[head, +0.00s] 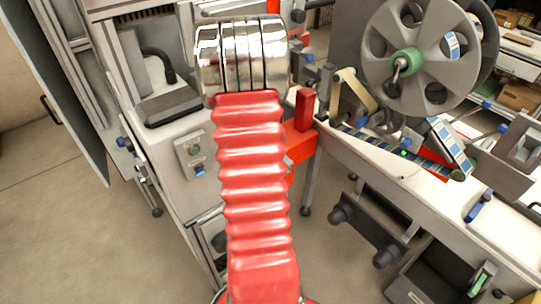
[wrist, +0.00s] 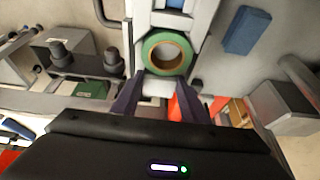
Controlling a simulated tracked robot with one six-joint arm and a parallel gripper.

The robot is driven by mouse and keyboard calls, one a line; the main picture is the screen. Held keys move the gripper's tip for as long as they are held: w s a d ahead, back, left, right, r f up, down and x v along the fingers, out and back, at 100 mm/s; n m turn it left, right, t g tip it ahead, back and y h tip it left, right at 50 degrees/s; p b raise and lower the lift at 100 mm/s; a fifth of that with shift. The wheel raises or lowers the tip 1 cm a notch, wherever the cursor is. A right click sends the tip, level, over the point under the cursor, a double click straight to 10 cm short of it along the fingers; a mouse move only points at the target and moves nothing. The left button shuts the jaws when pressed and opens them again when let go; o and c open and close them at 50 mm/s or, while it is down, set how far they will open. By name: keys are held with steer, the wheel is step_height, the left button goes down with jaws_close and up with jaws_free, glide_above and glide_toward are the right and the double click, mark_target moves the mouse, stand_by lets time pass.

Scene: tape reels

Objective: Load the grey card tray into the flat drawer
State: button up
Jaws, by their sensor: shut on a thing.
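My gripper (wrist: 164,78) shows in the wrist view, with two dark fingers on either side of a pale grey piece (wrist: 153,88), which I take to be the grey card tray. A green tape roll (wrist: 149,52) with a tan core shows just beyond the fingertips. I cannot tell whether it rests on the tray or lies behind it. In the head view my gripper is not seen; my red arm fills the middle. I cannot make out the flat drawer surely; an open dark box (head: 428,284) sits low at the right.
A labelling machine with a big grey reel (head: 425,88) stands at the right of the head view. A grey cabinet (head: 176,150) stands left of my arm. Dark rollers (wrist: 110,58) and a blue block (wrist: 241,30) flank the fingers in the wrist view. Open floor lies left.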

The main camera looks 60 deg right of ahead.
steer(key=shift+f, duration=0.3)
steer(key=o, duration=1.2)
steer(key=shift+o, duration=0.2)
steer(key=shift+r, duration=0.1)
steer(key=v, duration=0.8)
steer(key=shift+w, duration=0.15)
